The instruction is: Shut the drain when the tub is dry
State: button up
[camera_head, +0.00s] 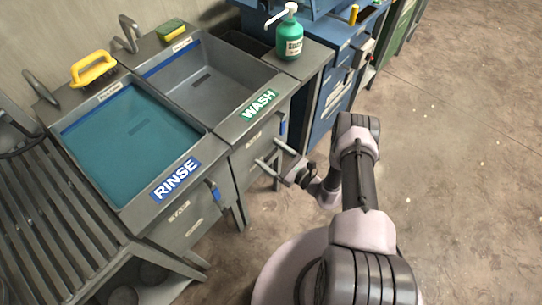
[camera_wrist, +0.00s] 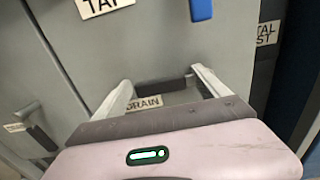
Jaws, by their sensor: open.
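The WASH tub (camera_head: 222,82) on the right shows a bare grey basin with no visible water and a dark drain slot. The RINSE tub (camera_head: 103,106) on the left holds teal water. My gripper (camera_head: 266,150) is open at the front panel below the WASH sign (camera_head: 259,103). In the wrist view my gripper (camera_wrist: 162,77) has its fingers spread around a grey part near the DRAIN label (camera_wrist: 145,103). Whether the fingers touch it I cannot tell. The blue tap handle (camera_wrist: 201,9) is above, beside the TAP label (camera_wrist: 105,5). The drain handle's position is unclear.
A green soap bottle (camera_head: 290,38) stands right of the WASH tub. A yellow brush (camera_head: 93,68) and a sponge (camera_head: 171,29) lie on the back ledge. A slatted rack (camera_head: 60,215) stands at left. Blue cabinets (camera_head: 340,85) stand at right; the floor (camera_head: 460,130) beyond is open.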

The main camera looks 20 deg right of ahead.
grip_shut()
dwell(0.4)
